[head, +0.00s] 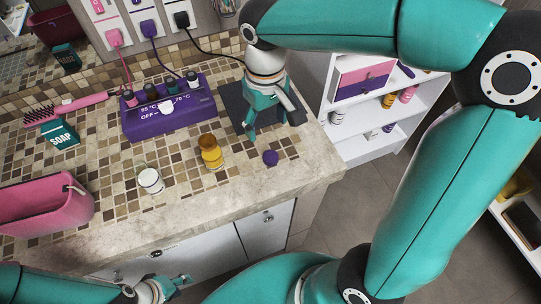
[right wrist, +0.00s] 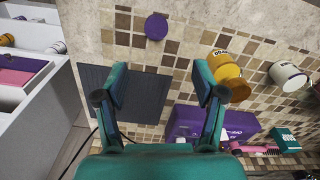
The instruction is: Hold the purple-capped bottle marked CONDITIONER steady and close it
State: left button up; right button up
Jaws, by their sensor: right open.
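A yellow bottle (head: 211,157) stands on the tiled counter; in the right wrist view the bottle (right wrist: 230,78) shows partly cut-off dark lettering, too small to read whole. A purple cap (head: 270,157) lies apart from it, to its right, near the counter's front edge; it also shows in the right wrist view (right wrist: 156,26). My right gripper (head: 273,122) is open and empty above the dark mat, behind the cap and right of the bottle. My left gripper (head: 178,285) is low in front of the counter, partly cut off; its finger opening is unclear.
A white pot (head: 151,181) stands left of the bottle. Behind are a purple box (head: 168,112) with several small bottles or plugs, a teal SOAP box (head: 59,134) and a pink brush (head: 66,107). A pink basket (head: 42,207) is at left, white shelves (head: 364,148) at right.

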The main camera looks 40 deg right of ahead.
send_over(270, 155)
jog(key=f, duration=0.6)
jog(key=shift+w+a+f, duration=0.15)
jog(key=shift+a+f, duration=0.15)
jog(key=shift+f, duration=0.05)
jog(key=shift+d+f+p, duration=0.15)
jog(key=shift+f, duration=1.15)
jog(key=shift+d+f+p, duration=0.1)
jog(key=shift+f+p, duration=0.05)
jog(key=shift+f, duration=1.15)
jog(key=c, duration=0.8)
